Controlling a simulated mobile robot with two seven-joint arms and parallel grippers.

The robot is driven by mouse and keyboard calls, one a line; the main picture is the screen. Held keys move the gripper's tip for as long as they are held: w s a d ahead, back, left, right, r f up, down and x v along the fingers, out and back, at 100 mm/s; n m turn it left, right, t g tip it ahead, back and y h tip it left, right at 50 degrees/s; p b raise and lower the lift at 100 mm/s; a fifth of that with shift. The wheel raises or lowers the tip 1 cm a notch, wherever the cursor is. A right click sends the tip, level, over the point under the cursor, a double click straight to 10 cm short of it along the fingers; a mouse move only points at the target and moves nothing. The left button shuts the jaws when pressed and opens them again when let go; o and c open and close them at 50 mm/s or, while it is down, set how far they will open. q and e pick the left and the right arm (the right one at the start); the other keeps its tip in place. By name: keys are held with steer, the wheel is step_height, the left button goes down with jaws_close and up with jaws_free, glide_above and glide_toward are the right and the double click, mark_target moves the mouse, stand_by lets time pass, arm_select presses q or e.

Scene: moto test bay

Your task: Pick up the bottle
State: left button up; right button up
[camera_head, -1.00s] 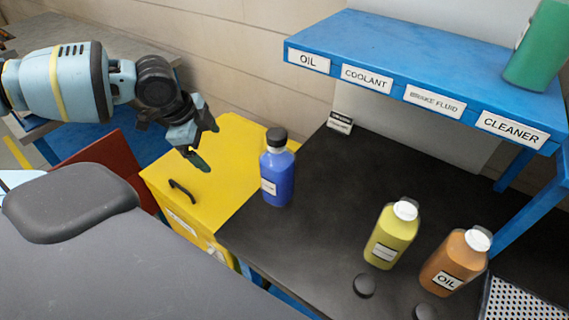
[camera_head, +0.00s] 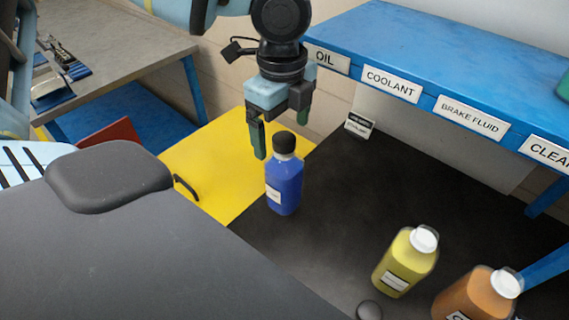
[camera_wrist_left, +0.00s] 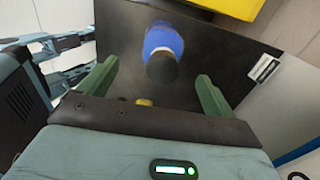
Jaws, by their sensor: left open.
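A blue bottle (camera_head: 285,188) with a black cap stands upright on the black worktop, beside the yellow surface. My left gripper (camera_head: 279,134) is open above the bottle's cap, with its green fingers pointing down. In the left wrist view, the blue bottle (camera_wrist_left: 163,42) shows with its dark cap toward the camera, between and beyond the two spread fingers of the left gripper (camera_wrist_left: 158,72). The fingers look apart from the bottle. A yellow bottle (camera_head: 404,266) and an orange bottle (camera_head: 474,298), both white-capped, stand to the right. My right gripper is not in view.
A blue shelf (camera_head: 440,55) with labels OIL, COOLANT and BRAKE FLUID runs behind the worktop (camera_head: 350,205). A small sign (camera_head: 359,125) stands near the wall. A dark round cap (camera_head: 369,310) lies by the yellow bottle. The worktop between the blue and yellow bottles is clear.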

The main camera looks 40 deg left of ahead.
mark_target(284, 154)
arm_select(q)
steer(key=shift+w+f, duration=0.1)
steer(key=shift+f, duration=0.75)
steer(key=shift+w+f, duration=0.1)
steer(key=shift+f, duration=2.45)
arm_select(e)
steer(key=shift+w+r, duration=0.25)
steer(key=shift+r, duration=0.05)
arm_select(q)
steer(key=c, duration=1.4)
jaws_close()
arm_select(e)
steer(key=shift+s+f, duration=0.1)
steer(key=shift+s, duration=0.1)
arm_select(q)
steer(key=shift+r, duration=0.2)
